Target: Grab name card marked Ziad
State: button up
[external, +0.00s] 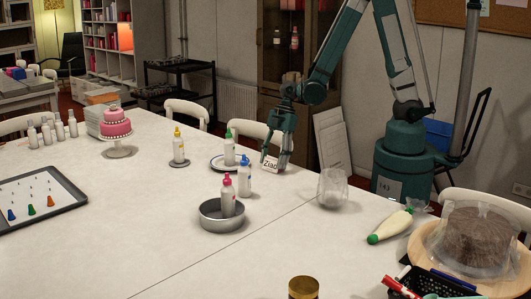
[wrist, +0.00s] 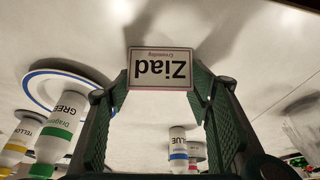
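The white name card marked Ziad (external: 271,164) is at the tabletop's far side, just right of the white plate. In the wrist view the card (wrist: 160,69) appears upside down with its printed face toward me. My gripper (external: 277,160) reaches down at the card. In the wrist view my gripper's two green fingers (wrist: 160,80) meet the card's left and right edges, with no visible gap. The card sits between the fingertips. I cannot tell whether its lower edge still touches the table.
A green-capped bottle (external: 229,148) stands on the plate (external: 217,164) just left of the card. A blue-capped bottle (external: 244,179) and a round pan (external: 211,220) with a pink-capped bottle are nearer.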

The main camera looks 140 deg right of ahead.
jog(key=shift+r+p, duration=1.45)
jog(key=shift+r, duration=3.4)
